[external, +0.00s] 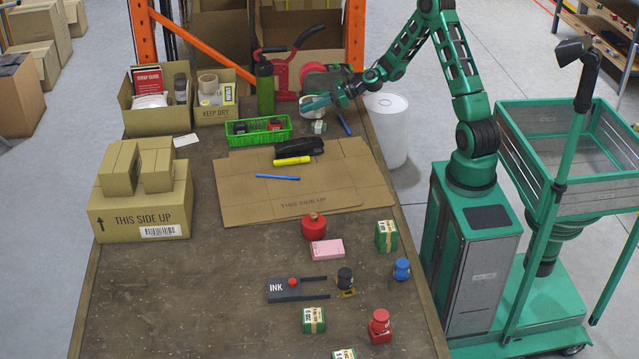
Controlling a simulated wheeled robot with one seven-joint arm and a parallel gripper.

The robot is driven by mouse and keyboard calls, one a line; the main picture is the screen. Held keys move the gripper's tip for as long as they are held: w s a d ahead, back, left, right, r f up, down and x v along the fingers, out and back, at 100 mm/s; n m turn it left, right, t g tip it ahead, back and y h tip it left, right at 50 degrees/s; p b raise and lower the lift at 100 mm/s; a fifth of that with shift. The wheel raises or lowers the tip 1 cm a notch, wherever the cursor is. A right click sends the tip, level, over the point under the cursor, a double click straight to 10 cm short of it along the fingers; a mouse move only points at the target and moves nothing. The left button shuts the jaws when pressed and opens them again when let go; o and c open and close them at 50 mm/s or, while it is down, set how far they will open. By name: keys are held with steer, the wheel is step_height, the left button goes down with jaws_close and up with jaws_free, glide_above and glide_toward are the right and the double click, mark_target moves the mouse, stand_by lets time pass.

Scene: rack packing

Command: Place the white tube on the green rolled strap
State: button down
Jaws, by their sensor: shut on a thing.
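My gripper (318,103) is at the far right part of the bench, above its surface and near the back edge. It is shut on a small whitish thing, which looks like the white tube (310,113); the jaws hide much of it.
A red tape dispenser (283,77) and a green bottle (265,88) stand left of my gripper. A small greyish-green thing (318,127) and a blue pen (344,125) lie below it. A green basket (234,137) and flat cardboard (237,190) are nearer. A white bin (388,140) stands beyond the right edge.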

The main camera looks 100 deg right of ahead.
steer(key=shift+f, duration=1.55)
steer(key=shift+f, duration=0.1)
steer(key=c, duration=1.8)
jaws_free()
steer(key=shift+o, duration=0.2)
